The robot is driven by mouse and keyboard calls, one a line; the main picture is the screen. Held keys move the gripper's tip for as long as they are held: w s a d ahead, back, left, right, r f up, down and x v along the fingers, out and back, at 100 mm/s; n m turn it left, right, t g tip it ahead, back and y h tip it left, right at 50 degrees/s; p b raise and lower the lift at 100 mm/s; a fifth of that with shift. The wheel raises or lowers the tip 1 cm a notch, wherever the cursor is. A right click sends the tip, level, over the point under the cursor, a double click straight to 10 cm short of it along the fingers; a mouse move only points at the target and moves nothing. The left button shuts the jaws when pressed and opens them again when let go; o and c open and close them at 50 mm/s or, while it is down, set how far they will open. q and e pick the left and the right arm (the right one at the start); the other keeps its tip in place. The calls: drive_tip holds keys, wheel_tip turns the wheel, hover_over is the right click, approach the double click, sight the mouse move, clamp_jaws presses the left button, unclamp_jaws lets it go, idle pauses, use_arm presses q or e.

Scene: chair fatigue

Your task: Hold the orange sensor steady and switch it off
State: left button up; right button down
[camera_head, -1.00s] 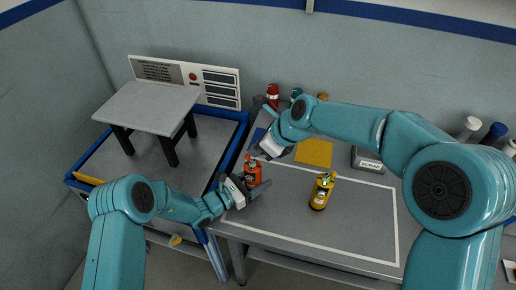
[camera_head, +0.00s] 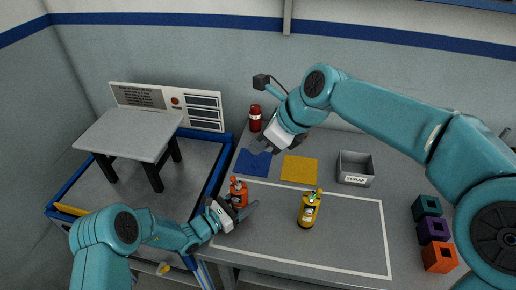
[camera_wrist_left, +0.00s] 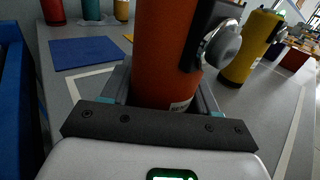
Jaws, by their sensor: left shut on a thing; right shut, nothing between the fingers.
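The orange sensor (camera_head: 238,193) stands upright near the left edge of the grey table. My left gripper (camera_head: 236,211) is shut around its lower body. In the left wrist view the orange sensor (camera_wrist_left: 163,50) fills the space between the fingers, and a round grey knob (camera_wrist_left: 222,45) on a dark bracket shows on its right side. Its top is cut off there. My right gripper (camera_head: 283,144) is shut and empty, above the table behind and to the right of the orange sensor, apart from it.
A yellow sensor (camera_head: 309,210) stands right of the orange one inside a white outline. Behind are a blue mat (camera_head: 252,163), a yellow mat (camera_head: 299,169), a red bottle (camera_head: 255,119) and a scrap bin (camera_head: 355,168). Coloured blocks (camera_head: 433,229) stand at right. A small grey platform (camera_head: 130,133) stands left.

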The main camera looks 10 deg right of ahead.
use_arm(q)
drive_tip(key=o, duration=1.2)
